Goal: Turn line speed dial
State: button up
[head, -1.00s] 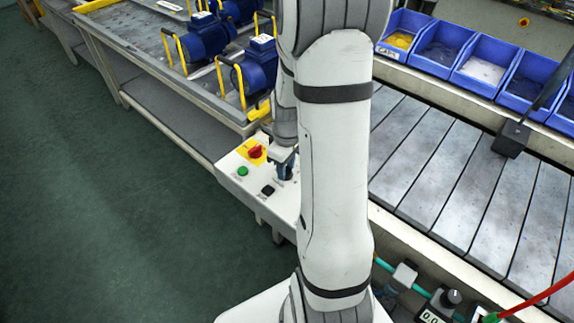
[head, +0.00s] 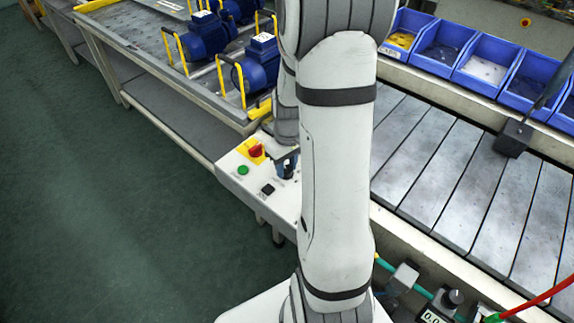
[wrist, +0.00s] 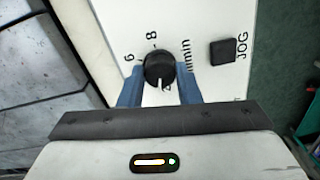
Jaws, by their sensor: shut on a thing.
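The line speed dial (wrist: 159,66) is a round black knob on a white panel, seen in the wrist view with the printed marks 6, 8 and "min" around it. Its white pointer line faces the lower edge of the wrist view, toward my gripper's palm. My gripper (wrist: 160,72) has its two blue fingers on either side of the knob, shut on it. In the head view, my gripper (head: 287,167) reaches down onto the control panel (head: 229,179), and my arm hides part of the panel; the dial itself is largely covered there.
Beside the dial are a black JOG button (wrist: 223,50), a green button (head: 243,170) and a red switch on a yellow plate (head: 256,151). A slatted conveyor (head: 440,180) lies to the right, and blue pumps (head: 258,65) stand on a bench behind.

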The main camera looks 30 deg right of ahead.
aim_at(288, 169)
jog(key=m, duration=0.4)
jog(key=shift+m, duration=0.3)
jog(key=shift+m+b, duration=0.4)
jog(key=shift+m, duration=1.3)
jog(key=o, duration=1)
jog(key=shift+c, duration=0.2)
jog(key=shift+r, duration=0.1)
notch_tip(288, 169, up, 8)
jog(key=shift+d+f, duration=0.1)
jog(key=shift+f, duration=0.05)
